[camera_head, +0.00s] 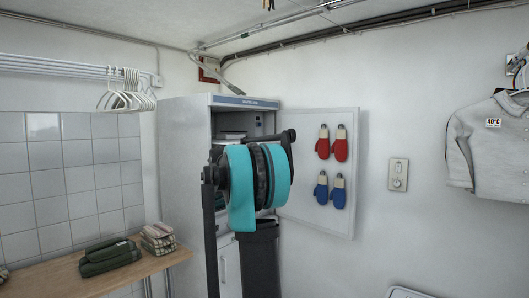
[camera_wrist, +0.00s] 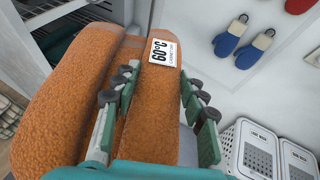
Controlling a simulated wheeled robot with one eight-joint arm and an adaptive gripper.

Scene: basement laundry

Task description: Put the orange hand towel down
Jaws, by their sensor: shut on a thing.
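The orange hand towel (camera_wrist: 70,95) is a thick folded bundle with a white 60°C label (camera_wrist: 164,52). It fills the left and middle of the wrist view. My gripper (camera_wrist: 160,80) is shut on it, with green and grey fingers on both sides of one folded part. The towel is held up in front of the open cabinet (camera_head: 183,150). In the head view my teal arm hides the gripper and the towel, and covers part of the cabinet opening.
The cabinet door (camera_head: 300,195) stands open to the right, with red mittens (camera_head: 331,148) and blue mittens (camera_head: 330,191) on it. A wooden counter (camera_head: 110,265) at left holds dark green folded cloth (camera_head: 108,257) and checked cloth (camera_head: 158,238). White baskets (camera_wrist: 265,150) stand at lower right in the wrist view.

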